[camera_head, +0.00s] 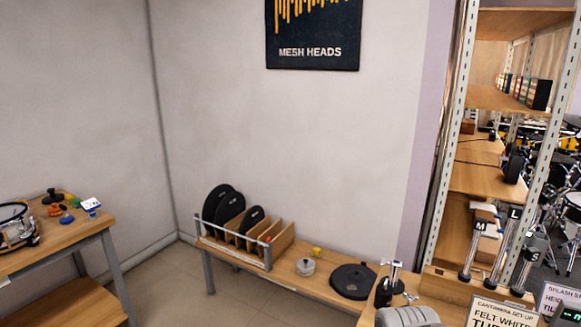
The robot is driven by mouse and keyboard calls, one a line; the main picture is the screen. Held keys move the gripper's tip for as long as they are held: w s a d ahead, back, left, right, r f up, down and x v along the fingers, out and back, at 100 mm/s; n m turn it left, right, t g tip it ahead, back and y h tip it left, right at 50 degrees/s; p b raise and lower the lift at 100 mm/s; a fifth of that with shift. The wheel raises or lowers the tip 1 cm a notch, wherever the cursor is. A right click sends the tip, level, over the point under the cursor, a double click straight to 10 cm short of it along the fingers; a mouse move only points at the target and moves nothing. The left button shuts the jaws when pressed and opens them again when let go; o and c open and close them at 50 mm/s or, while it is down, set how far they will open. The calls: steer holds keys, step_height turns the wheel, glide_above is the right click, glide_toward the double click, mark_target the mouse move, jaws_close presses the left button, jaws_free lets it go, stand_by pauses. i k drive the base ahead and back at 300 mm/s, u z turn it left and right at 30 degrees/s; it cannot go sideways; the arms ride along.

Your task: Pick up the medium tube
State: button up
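Chrome tubes stand at the right of the head view, each with a dark top bearing a white letter. The tube marked M, the medium tube (471,259), is leftmost. The tube marked L (501,263) is beside it, and the shorter-looking tube marked S (522,274) is farther right. All appear to lean in the picture and have dark lower ends. They look apart from one another.
A wooden shelf rack (497,98) stands behind the tubes. Left of them are a chrome clamp on a black base (386,293) and a black round pad (353,281) on a low bench. Printed signs (500,313) stand in front. A grey rounded object (407,317) is at the bottom edge.

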mark_target(481, 224)
steer(key=z, duration=0.3)
steer(key=k, duration=0.65)
steer(key=z, duration=0.7)
